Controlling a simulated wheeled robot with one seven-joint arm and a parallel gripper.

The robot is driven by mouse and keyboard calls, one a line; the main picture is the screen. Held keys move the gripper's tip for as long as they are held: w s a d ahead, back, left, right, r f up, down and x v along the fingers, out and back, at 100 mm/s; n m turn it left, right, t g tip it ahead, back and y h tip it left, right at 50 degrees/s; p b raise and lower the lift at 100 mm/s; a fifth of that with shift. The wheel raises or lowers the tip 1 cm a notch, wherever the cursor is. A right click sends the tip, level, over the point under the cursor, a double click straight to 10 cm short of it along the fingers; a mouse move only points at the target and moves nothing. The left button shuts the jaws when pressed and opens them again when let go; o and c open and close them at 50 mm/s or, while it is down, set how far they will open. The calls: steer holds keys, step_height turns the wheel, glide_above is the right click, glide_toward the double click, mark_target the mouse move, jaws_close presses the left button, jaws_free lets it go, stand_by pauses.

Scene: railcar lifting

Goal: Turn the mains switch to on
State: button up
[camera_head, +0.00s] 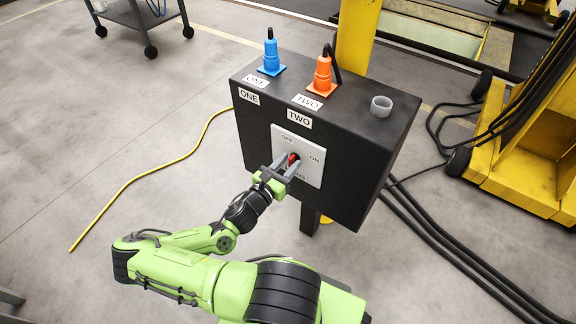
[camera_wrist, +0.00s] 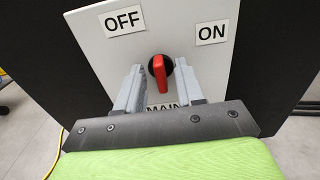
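The mains switch (camera_wrist: 160,74) is a red handle on a round black base, set in a light panel (camera_wrist: 95,52) with OFF at upper left and ON at upper right. In the wrist view the handle stands nearly upright, leaning slightly to the OFF side. In the head view the red handle (camera_head: 293,158) shows between my fingers on the front of the black box. My gripper (camera_wrist: 160,85) is open, with one grey finger on each side of the handle and a visible gap to both. The lower panel label is partly hidden by my gripper.
On top of the black box (camera_head: 350,110) stand a blue plug (camera_head: 271,54), an orange plug (camera_head: 323,74) and a grey ring-shaped socket (camera_head: 381,106). Black cables (camera_head: 440,240) run at the right by a yellow machine (camera_head: 530,150). A yellow cable (camera_head: 150,173) lies on the floor at left.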

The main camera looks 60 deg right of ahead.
steer(key=shift+d, duration=0.1)
jaws_close()
stand_by(0.4)
steer(key=m+p, duration=0.2)
steer(key=m, duration=0.3)
steer(key=shift+s+m, duration=0.15)
steer(key=shift+m, duration=0.15)
steer(key=m+p, duration=0.1)
steer(key=m, duration=0.5)
steer(key=shift+f+p, duration=0.1)
steer(key=shift+p, duration=0.2)
steer(key=shift+m, duration=0.3)
jaws_free()
